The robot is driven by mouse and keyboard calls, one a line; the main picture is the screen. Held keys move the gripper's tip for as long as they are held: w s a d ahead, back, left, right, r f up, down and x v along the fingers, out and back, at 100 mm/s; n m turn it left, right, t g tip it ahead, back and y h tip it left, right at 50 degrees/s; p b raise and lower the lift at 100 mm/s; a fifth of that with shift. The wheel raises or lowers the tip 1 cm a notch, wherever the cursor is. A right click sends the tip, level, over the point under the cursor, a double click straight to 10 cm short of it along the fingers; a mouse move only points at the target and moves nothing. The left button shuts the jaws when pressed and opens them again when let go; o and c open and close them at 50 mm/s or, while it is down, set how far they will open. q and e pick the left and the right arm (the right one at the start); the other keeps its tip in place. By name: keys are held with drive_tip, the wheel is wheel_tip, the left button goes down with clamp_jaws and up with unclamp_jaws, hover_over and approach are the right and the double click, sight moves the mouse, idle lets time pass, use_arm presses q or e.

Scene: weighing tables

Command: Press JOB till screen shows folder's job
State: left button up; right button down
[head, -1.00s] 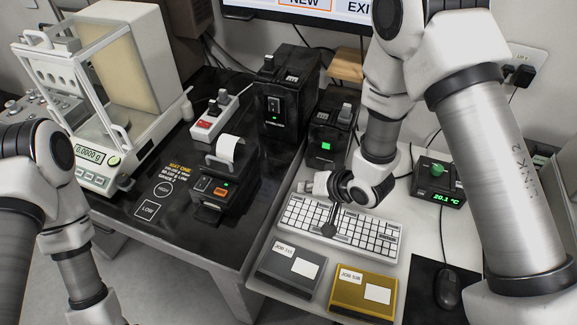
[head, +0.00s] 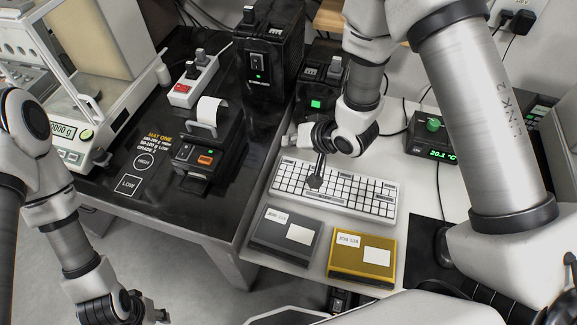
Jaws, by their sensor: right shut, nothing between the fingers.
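The white keyboard (head: 365,199) lies on the light table, its key labels too small to read. My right gripper (head: 314,184) is shut and empty, pointing down at the left half of the keyboard. I cannot tell whether its tip touches a key. A grey folder (head: 273,232) and a gold folder (head: 362,273) lie side by side in front of the keyboard. Each has a JOB label, with numbers too blurred to read surely. The monitor screen is out of view. My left gripper (head: 150,316) is at the bottom left, partly cut off, away from the tables.
A black device with a green light (head: 315,104) stands behind the keyboard. A temperature display (head: 432,148) and a mouse (head: 443,246) are to the right. A label printer (head: 198,160), a red-switched power strip (head: 185,92) and a balance (head: 75,147) stand on the dark table.

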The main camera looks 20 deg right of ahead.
sight(290, 162)
wheel_tip(290, 162, down, 4)
drive_tip(key=shift+w+f+b, duration=0.1)
drive_tip(key=shift+f+b, duration=0.05)
drive_tip(key=shift+b, duration=1.1)
use_arm(q)
wheel_tip(290, 162, down, 4)
drive_tip(key=shift+f, duration=0.1)
use_arm(e)
drive_tip(key=shift+f, duration=0.4)
drive_tip(key=shift+f, duration=0.1)
drive_tip(key=shift+f, duration=0.3)
use_arm(q)
drive_tip(key=shift+f+b, duration=0.15)
drive_tip(key=shift+b, duration=0.25)
use_arm(e)
drive_tip(key=shift+f, duration=0.35)
use_arm(q)
drive_tip(key=shift+r+p, duration=0.9)
use_arm(e)
drive_tip(key=shift+r, duration=0.85)
use_arm(q)
wheel_tip(290, 162, up, 5)
drive_tip(key=p, duration=0.4)
drive_tip(key=shift+f+p, duration=0.1)
drive_tip(key=shift+p, duration=0.25)
use_arm(e)
wheel_tip(290, 162, up, 5)
drive_tip(key=shift+f, duration=0.1)
